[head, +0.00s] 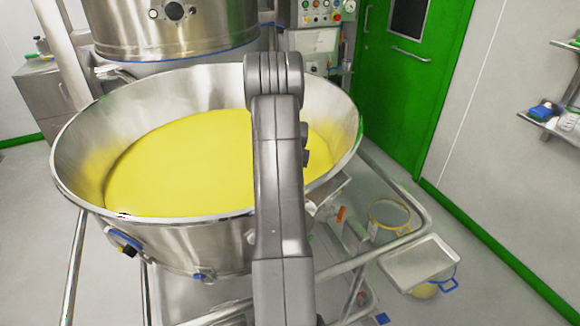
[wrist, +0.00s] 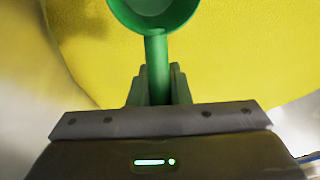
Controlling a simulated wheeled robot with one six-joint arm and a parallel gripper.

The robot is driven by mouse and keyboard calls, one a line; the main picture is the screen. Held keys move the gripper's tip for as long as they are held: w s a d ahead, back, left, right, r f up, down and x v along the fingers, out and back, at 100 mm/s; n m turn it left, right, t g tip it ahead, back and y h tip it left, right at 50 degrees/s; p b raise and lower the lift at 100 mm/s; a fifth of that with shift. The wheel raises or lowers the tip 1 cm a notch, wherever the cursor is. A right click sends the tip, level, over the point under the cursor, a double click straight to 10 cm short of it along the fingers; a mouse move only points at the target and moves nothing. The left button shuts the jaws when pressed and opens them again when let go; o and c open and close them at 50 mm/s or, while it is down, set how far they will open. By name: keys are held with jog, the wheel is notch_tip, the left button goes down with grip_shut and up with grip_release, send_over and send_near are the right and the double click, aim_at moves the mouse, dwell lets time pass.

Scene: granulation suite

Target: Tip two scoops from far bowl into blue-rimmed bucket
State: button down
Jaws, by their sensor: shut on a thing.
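A wide steel bowl (head: 85,150) holding yellow powder (head: 180,160) fills the middle of the head view. My arm crosses in front of it and hides my gripper there. In the wrist view my gripper (wrist: 158,84) is shut on the handle of a green scoop (wrist: 158,62), above the yellow powder. The scoop's cup (wrist: 183,18) is cut by the top edge; the part of its inside that shows looks green and pale, with no clear powder. A container with a blue loop (head: 448,285) and yellowish contents sits low at right, partly hidden; I cannot tell if its rim is blue.
A larger steel vessel (head: 170,32) with a blue line stands behind the bowl. A round yellow-rimmed container (head: 388,213) and a steel tray (head: 418,262) are at right, by a tubular frame (head: 405,193). A green door (head: 392,85) and wall shelves (head: 548,128) lie beyond.

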jog(key=shift+t, duration=0.3)
jog(key=s+f, duration=0.1)
jog(key=f, duration=0.1)
jog(key=s+a+f, duration=0.1)
jog(key=s+f, duration=0.1)
jog(key=f, duration=0.1)
jog(key=s+f, duration=0.2)
jog(key=shift+s+a+f+b, duration=0.2)
jog(key=shift+s+f+b, duration=0.05)
jog(key=shift+f+b, duration=0.1)
jog(key=w+r+g+p, duration=0.1)
jog(key=r+p, duration=0.6)
jog(key=r, duration=0.8)
jog(key=w+d+r+g+p, duration=0.1)
jog(key=r+p, duration=0.7)
jog(key=r, duration=0.8)
jog(key=shift+w+g+y, duration=0.3)
jog(key=shift+w+g, duration=0.5)
jog(key=shift+w, duration=0.1)
dwell(1.7)
dwell(0.5)
